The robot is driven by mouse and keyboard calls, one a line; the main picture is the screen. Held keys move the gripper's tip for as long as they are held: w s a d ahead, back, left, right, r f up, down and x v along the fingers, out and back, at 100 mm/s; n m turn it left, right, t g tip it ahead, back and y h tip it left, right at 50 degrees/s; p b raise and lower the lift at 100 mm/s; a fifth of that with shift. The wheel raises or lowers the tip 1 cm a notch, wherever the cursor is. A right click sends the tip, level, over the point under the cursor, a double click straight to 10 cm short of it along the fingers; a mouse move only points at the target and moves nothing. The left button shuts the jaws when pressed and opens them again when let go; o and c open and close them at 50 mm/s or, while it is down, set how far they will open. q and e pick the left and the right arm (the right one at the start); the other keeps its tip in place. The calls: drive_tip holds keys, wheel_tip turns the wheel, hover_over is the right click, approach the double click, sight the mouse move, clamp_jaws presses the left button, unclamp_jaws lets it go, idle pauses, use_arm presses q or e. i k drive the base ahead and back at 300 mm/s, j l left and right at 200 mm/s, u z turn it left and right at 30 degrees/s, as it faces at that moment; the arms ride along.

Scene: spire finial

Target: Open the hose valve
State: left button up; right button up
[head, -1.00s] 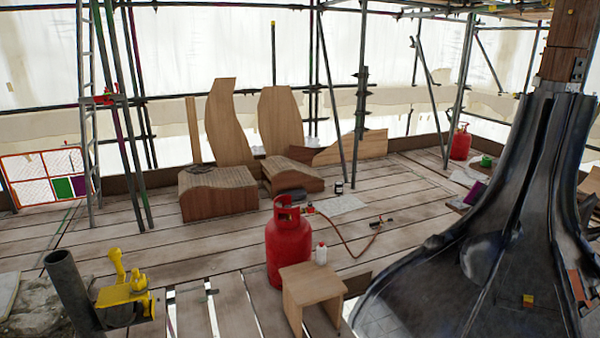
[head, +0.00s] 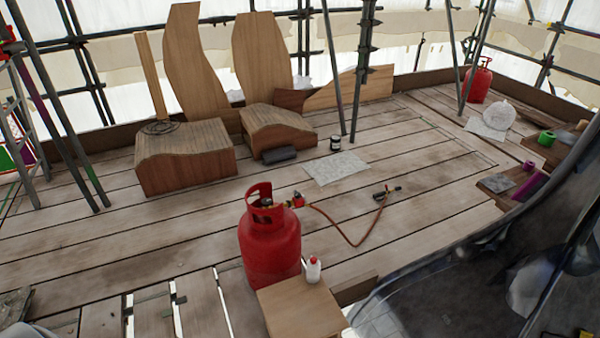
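A red gas cylinder (head: 270,246) stands upright on the plank deck in the middle of the head view. At its top, inside the collar, sits a brassy fitting with a red part, the valve and regulator (head: 285,201); its details are too small to tell whether it is open. A reddish-brown hose (head: 340,230) runs from it along the deck to a dark torch (head: 386,192) lying on the planks. Neither of my grippers is in view.
The dark curved spire metal (head: 470,270) fills the lower right. Wooden forms (head: 185,160) stand behind.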

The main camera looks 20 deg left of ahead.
sight(265, 201)
drive_tip(key=i+j+z, duration=0.15)
drive_tip(key=j+z, duration=0.2)
drive_tip(key=j, duration=0.7)
drive_tip(key=j+z, duration=0.35)
drive_tip(key=j, duration=0.65)
drive_tip(key=k+j+z, duration=0.15)
drive_tip(key=j+z, duration=0.2)
drive_tip(key=j, duration=0.7)
